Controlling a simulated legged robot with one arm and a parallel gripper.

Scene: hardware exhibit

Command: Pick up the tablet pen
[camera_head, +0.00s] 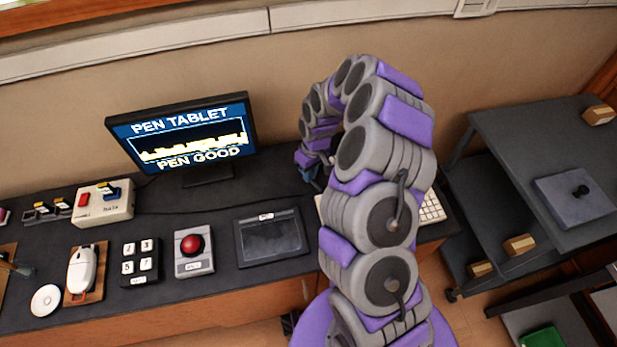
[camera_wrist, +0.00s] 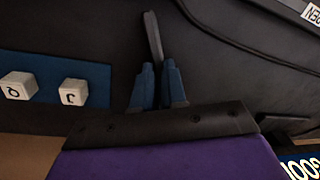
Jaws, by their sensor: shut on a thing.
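My gripper (camera_wrist: 159,72) shows in the wrist view with its two blue fingers close together. The tablet pen (camera_wrist: 152,34), a thin dark grey stick, is held between the fingers and sticks out beyond their tips, slightly tilted. In the head view my arm arches over the right part of the desk, and my gripper (camera_head: 309,174) is partly hidden behind it. The pen cannot be made out there. The black pen tablet (camera_head: 271,238) lies flat on the desk, left of my arm.
A monitor (camera_head: 182,135) reading "PEN TABLET" and "PEN GOOD" stands at the back of the desk. A red button box (camera_head: 194,252), a keypad (camera_head: 140,262) and a mouse (camera_head: 81,270) lie to the left. A white keyboard (camera_head: 431,207) is partly behind my arm. A dark shelf (camera_head: 540,150) stands right.

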